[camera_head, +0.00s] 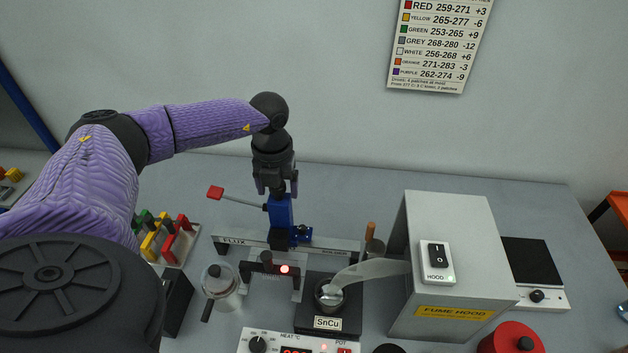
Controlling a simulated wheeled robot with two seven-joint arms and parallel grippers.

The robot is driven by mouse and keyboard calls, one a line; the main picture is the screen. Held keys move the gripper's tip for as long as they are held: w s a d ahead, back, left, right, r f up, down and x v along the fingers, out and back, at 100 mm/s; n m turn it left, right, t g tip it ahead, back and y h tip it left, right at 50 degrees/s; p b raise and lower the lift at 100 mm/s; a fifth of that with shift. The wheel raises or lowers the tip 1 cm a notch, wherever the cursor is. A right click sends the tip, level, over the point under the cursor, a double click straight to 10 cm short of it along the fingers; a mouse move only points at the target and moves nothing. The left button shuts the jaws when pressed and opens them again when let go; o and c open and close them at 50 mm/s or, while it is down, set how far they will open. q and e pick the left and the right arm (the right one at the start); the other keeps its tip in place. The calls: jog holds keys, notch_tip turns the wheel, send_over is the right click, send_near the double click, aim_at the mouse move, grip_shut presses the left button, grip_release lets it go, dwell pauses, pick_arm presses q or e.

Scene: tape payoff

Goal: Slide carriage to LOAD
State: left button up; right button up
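The carriage appears to be the blue block (280,213) on the grey rail (335,246). A lever with a red end (215,192) reaches out to its left. The rail's left end reads FLUX; its right-end label is too small to read surely. My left gripper (277,190) points down right above the blue block, its fingers parted on either side of a dark piece at the block's top. I cannot see whether they touch it. My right gripper is not in view.
A pot marked SnCu (330,297) stands in front of the rail, beside a grey fume hood (455,255) with a curved nozzle. Left are a bottle (220,285) and a rack of coloured clips (168,240). A heater panel (300,343) is at the front. A chart (440,45) hangs behind.

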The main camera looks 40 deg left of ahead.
pick_arm(q)
jog(key=shift+r, duration=0.25)
notch_tip(320, 180, up, 6)
jog(key=p, duration=0.6)
jog(key=shift+r+p, duration=0.4)
jog(key=shift+r, duration=0.05)
jog(key=shift+f, duration=0.15)
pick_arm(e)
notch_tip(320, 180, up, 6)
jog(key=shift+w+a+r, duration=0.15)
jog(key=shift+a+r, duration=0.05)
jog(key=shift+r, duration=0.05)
